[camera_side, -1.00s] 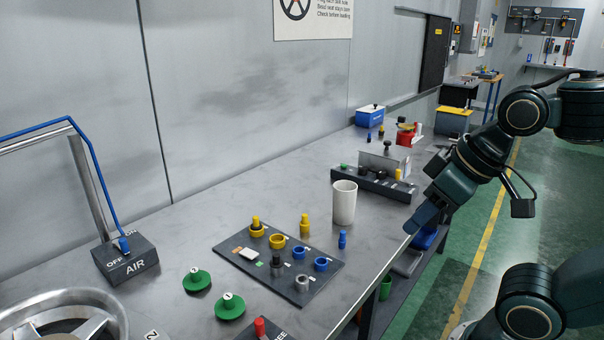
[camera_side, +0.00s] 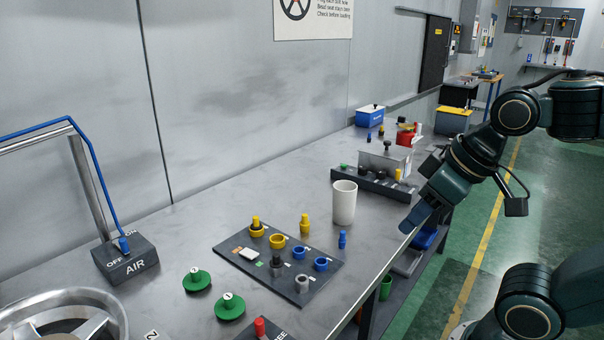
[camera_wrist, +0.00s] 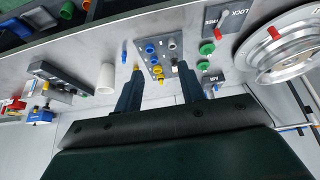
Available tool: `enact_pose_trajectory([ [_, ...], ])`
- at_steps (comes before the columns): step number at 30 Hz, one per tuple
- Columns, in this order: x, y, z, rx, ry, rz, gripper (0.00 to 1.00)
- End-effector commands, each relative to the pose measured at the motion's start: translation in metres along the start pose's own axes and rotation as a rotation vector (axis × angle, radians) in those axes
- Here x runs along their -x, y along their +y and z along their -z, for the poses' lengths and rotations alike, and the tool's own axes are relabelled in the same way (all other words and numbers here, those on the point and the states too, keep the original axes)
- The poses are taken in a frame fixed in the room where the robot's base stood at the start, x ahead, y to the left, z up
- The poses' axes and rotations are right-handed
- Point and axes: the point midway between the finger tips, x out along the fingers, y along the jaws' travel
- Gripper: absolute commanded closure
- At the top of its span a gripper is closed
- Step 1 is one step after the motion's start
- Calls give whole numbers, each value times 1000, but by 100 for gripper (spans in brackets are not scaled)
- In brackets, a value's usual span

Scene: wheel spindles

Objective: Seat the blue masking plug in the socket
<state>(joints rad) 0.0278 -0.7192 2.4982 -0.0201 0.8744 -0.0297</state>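The blue masking plug (camera_side: 342,240) stands upright on the table just off the right edge of a dark socket board (camera_side: 318,290). It also shows in the wrist view (camera_wrist: 124,52). Two blue ring sockets, one nearer the plug (camera_side: 321,264) and one further left (camera_side: 299,253), sit on the board, and both look empty. I cannot tell which one is meant. My gripper (camera_side: 408,226) is at the table's right edge, apart from the plug and to its right. In the wrist view my gripper (camera_wrist: 161,88) has its two fingers spread wide with nothing held between them.
A white cup (camera_side: 344,203) stands behind the plug. A yellow plug (camera_side: 304,224) stands near the board's far edge. The board also holds yellow and grey sockets, some filled. Green knobbed discs (camera_side: 197,280) lie at left. A dark rack (camera_side: 372,183) stands further back.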

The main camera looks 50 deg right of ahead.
Motion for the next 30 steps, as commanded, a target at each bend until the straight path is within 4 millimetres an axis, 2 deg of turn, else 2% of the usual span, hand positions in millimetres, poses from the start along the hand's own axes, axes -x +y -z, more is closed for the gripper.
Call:
enact_pose_trajectory([
  [5, -17, 6, 14, 46, -14, 4, 61],
  [14, -63, 29, 41, 148, -21, 46, 61],
  [21, -102, 56, 56, 200, 9, 96, 61],
  [30, -146, 99, 64, 215, 94, 146, 61],
])
